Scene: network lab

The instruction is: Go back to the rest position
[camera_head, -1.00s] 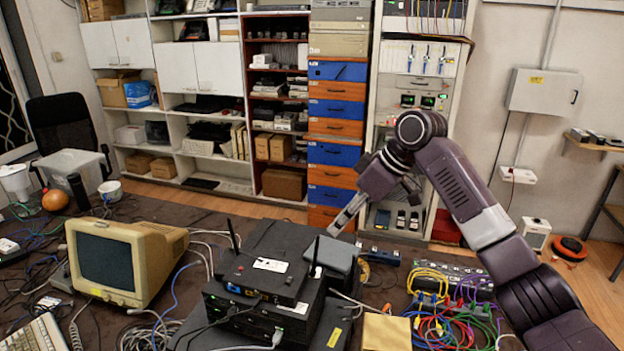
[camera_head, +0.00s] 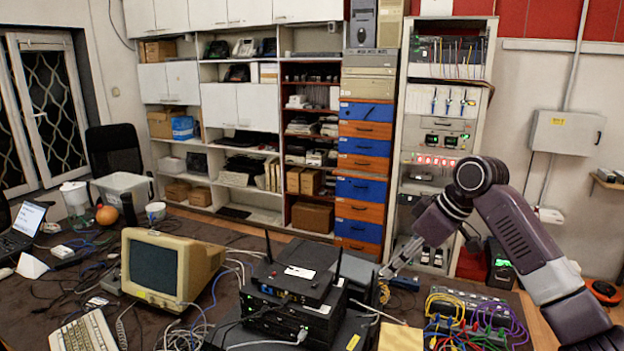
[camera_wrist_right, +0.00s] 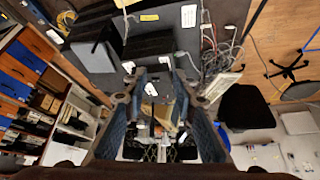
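My right arm comes in from the right in the head view. Its gripper (camera_head: 392,264) hangs over the table behind and to the right of the stack of black network devices (camera_head: 290,315), pointing down and left. In the right wrist view the right gripper (camera_wrist_right: 155,85) shows two fingers spread apart with no object held between them. My left gripper is not in view.
An old beige monitor (camera_head: 168,265) and keyboard (camera_head: 85,334) stand on the table at left. Coloured cables (camera_head: 470,318) and a yellow envelope (camera_head: 400,338) lie at right. Shelves and a rack (camera_head: 445,100) stand behind. A laptop (camera_head: 25,226) is at far left.

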